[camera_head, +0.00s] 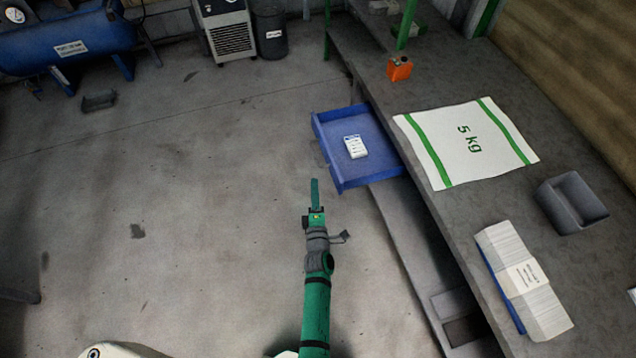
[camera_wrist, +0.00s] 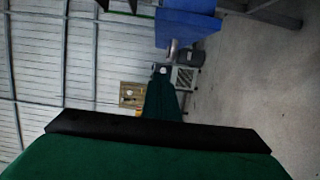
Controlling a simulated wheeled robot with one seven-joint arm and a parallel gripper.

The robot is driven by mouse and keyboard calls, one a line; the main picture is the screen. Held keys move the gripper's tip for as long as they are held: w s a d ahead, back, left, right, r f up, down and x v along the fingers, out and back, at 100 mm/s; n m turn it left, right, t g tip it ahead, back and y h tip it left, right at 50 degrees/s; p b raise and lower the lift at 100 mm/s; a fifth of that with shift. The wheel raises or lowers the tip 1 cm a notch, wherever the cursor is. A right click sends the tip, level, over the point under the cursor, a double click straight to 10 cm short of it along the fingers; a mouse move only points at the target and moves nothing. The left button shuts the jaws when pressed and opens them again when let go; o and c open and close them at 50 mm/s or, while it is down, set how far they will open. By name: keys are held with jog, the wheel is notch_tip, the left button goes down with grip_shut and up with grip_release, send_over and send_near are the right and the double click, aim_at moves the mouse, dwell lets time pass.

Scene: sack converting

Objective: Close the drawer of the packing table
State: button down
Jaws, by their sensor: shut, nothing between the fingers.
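The blue drawer (camera_head: 372,168) of the packing table (camera_head: 385,90) stands pulled out to the left from under the tabletop. A small white item with markings (camera_head: 354,146) lies inside it. My gripper (camera_head: 314,186) is green, shut and empty. In the head view it appears just left of the drawer's near front corner, and I cannot tell whether they touch. In the wrist view the gripper (camera_wrist: 163,85) points ahead, and a blue panel (camera_wrist: 187,28), likely the drawer, hangs at the top.
On the tabletop lie a white "5 kg" sack (camera_head: 466,142), a grey bin (camera_head: 571,203), a banded stack (camera_head: 522,281) and an orange object (camera_head: 399,69). A blue tank (camera_head: 68,40), a grey machine (camera_head: 228,30) and a dark bin (camera_head: 270,32) stand at the back. The floor left of the drawer is mostly clear.

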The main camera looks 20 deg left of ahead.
jog(key=w, duration=1)
jog(key=shift+d, duration=0.2)
jog(key=shift+w, duration=0.1)
